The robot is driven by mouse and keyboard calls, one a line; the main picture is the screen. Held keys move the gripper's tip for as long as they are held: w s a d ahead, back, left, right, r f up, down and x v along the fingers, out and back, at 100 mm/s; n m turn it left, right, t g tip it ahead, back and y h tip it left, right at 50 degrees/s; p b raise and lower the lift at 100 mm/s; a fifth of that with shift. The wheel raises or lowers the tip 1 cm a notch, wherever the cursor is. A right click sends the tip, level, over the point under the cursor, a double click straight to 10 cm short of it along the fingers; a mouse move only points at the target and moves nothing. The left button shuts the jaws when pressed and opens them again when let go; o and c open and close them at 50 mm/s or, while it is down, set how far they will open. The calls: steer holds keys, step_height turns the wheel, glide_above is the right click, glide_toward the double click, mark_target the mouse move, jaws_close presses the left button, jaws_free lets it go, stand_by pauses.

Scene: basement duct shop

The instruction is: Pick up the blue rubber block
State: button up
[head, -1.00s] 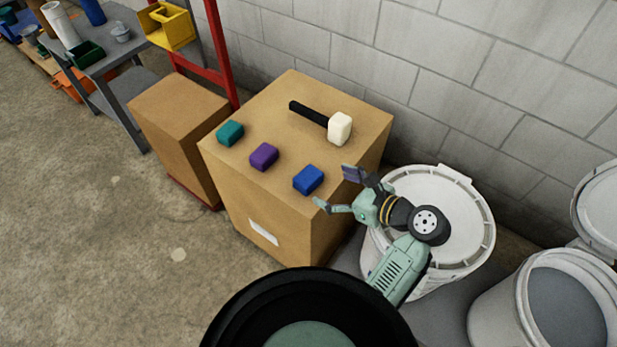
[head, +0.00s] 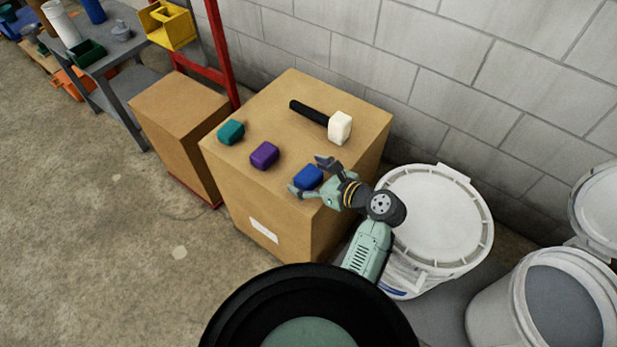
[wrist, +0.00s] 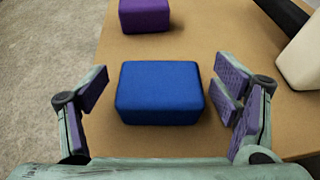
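The blue rubber block (head: 308,176) lies on top of the cardboard box (head: 285,100), near its front right edge. My gripper (head: 306,177) is open, with one finger on each side of the block in the head view. In the wrist view the blue block (wrist: 160,92) sits ahead of the palm, between the spread fingers of my gripper (wrist: 158,100). A gap shows on both sides of it, so the fingers do not touch it. The gripper's palm hides nothing of the block's top.
A purple block (head: 264,155) and a teal block (head: 231,132) lie left of the blue one. A mallet with a white head (head: 340,127) lies behind it. A lidded white bucket (head: 440,215) stands right of the box, before a block wall (head: 440,60).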

steer(key=c, duration=1)
steer(key=shift+r, duration=0.1)
